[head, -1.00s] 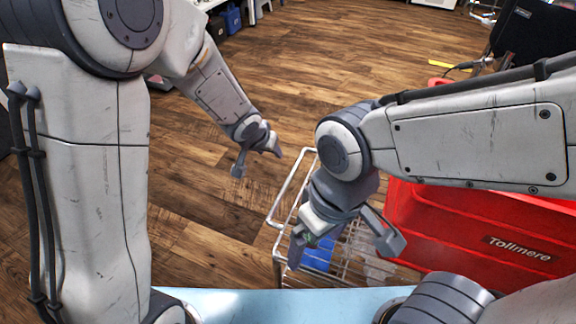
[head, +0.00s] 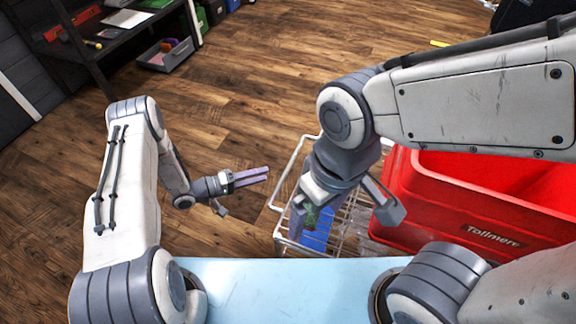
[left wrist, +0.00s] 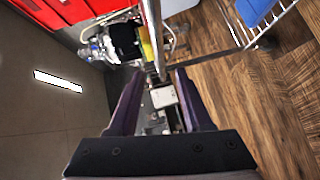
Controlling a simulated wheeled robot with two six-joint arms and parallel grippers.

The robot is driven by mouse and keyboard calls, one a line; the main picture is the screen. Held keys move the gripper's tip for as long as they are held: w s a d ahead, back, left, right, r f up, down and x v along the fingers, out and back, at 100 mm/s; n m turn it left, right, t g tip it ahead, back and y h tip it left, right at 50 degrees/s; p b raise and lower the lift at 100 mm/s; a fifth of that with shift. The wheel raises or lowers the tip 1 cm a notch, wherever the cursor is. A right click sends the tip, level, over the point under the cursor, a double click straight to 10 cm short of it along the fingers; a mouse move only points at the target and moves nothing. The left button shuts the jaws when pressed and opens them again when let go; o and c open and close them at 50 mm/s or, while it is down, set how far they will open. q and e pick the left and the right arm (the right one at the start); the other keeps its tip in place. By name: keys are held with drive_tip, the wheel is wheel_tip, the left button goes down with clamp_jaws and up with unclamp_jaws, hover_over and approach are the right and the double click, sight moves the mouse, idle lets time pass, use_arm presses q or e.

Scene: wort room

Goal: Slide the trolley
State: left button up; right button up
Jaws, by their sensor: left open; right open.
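The trolley is a wire-basket cart with a pale tubular rail (head: 288,178), below my right arm in the head view. A blue item (head: 318,238) lies in it. My left gripper (head: 268,174) is open and empty, just left of the rail, with its fingers pointing right. In the left wrist view a pale bar (left wrist: 152,30) shows ahead between the open fingers (left wrist: 158,98); I cannot tell how close it is. My right gripper (head: 346,212) is open above the basket and hides part of it.
A large red bin (head: 440,222) marked Tollmere stands right of the trolley. A pale blue surface (head: 290,290) lies in front of me. A dark shelf (head: 100,48) with a grey tray (head: 165,55) below stands at the back left. The wooden floor between is clear.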

sight(288, 167)
use_arm(q)
drive_tip(key=b+x, duration=0.1)
drive_tip(key=x, duration=0.9)
drive_tip(key=shift+d+b, duration=0.1)
drive_tip(key=shift+b, duration=0.25)
drive_tip(key=shift+c, duration=0.3)
clamp_jaws()
idle(0.6)
